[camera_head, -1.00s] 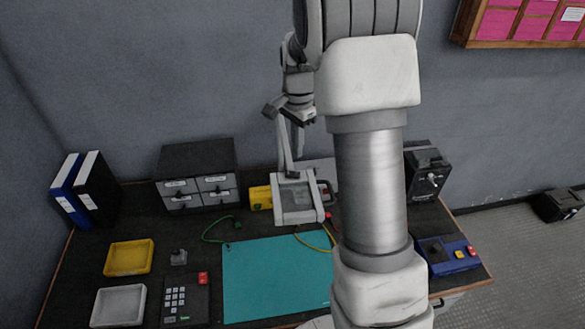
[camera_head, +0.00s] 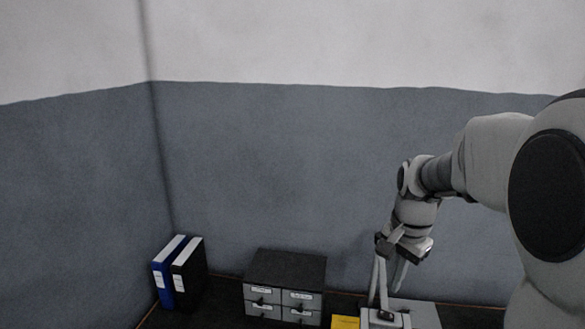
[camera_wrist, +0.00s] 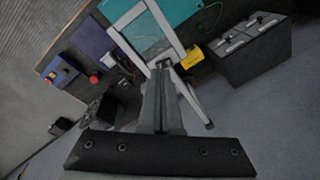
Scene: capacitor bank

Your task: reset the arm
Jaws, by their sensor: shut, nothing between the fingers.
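My gripper (camera_head: 402,274) hangs fingers down at the right of the head view, above the back of the workbench and close to the pale lamp arm (camera_head: 380,285). I cannot tell from the head view how near the two are. In the wrist view my gripper (camera_wrist: 164,68) shows its two dark fingers pressed together with nothing between them. Behind the fingertips is the pale rectangular lamp frame (camera_wrist: 182,48), and the teal mat (camera_wrist: 160,14) lies beyond it. My arm fills the right side of the head view.
A drawer cabinet (camera_head: 285,265) and blue (camera_head: 168,272) and black (camera_head: 188,275) binders stand at the bench's back left. A yellow item (camera_head: 345,322) is beside the lamp. The wrist view shows a blue control box (camera_wrist: 68,60) with a red button. The wall above is clear.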

